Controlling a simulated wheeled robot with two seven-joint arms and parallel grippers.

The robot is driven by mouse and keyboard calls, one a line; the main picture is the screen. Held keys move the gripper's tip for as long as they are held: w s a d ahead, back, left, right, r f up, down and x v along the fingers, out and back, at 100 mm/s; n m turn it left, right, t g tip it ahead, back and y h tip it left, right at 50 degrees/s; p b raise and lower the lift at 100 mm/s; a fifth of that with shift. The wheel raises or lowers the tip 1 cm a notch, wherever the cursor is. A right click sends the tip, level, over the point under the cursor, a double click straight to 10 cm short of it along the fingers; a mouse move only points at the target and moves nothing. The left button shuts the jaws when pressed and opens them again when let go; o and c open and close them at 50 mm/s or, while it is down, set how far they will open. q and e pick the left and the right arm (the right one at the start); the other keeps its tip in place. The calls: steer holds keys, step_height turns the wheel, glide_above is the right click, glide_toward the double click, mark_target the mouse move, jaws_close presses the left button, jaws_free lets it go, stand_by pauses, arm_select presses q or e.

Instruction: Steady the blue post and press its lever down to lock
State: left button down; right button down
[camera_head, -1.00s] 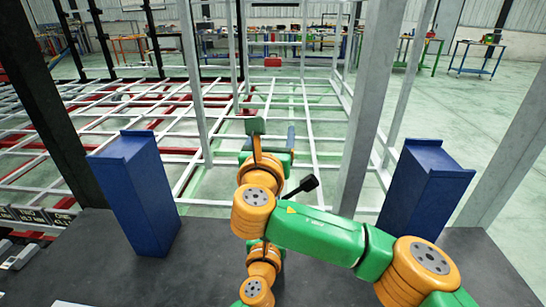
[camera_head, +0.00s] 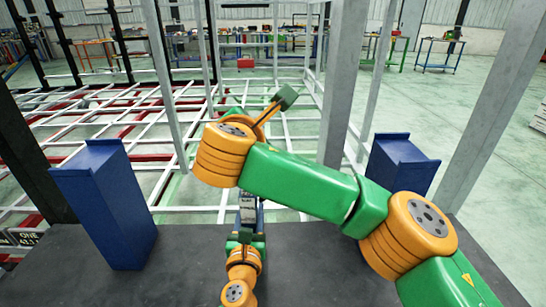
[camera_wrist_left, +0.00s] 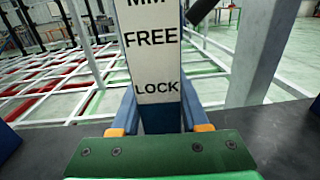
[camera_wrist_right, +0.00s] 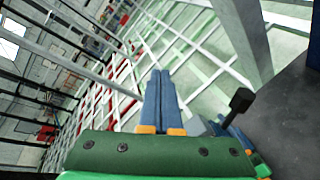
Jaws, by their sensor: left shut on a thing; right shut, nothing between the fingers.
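The blue post with a white label (camera_wrist_left: 155,60) reading FREE and LOCK stands upright in the left wrist view. It also shows in the head view (camera_head: 248,208), partly hidden by my right arm. My left gripper (camera_wrist_left: 158,118) is shut on the post, with a finger on each side. A black lever (camera_wrist_right: 238,104) sticks out from the post in the right wrist view, its knob raised; the head view hides it. My right gripper (camera_wrist_right: 160,78) is shut and empty, its fingers apart from the lever and to its left. In the head view its fingers are hidden behind my right arm.
Two blue blocks stand on the dark table, one at the left (camera_head: 112,205) and one at the right (camera_head: 402,165). Grey uprights (camera_head: 342,85) rise behind the table. A white and red frame (camera_head: 110,115) covers the floor beyond.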

steer(key=s+d+r+m+g+y, duration=0.1)
steer(key=s+r+m+g, duration=0.1)
steer(key=s+m+g, duration=0.5)
steer(key=s+m, duration=0.6)
steer(key=m, duration=0.6)
steer(key=shift+s, duration=0.3)
steer(key=shift+w+f, duration=0.1)
steer(key=d+x, duration=0.2)
steer(key=x, duration=1.1)
steer(key=shift+w, duration=0.4)
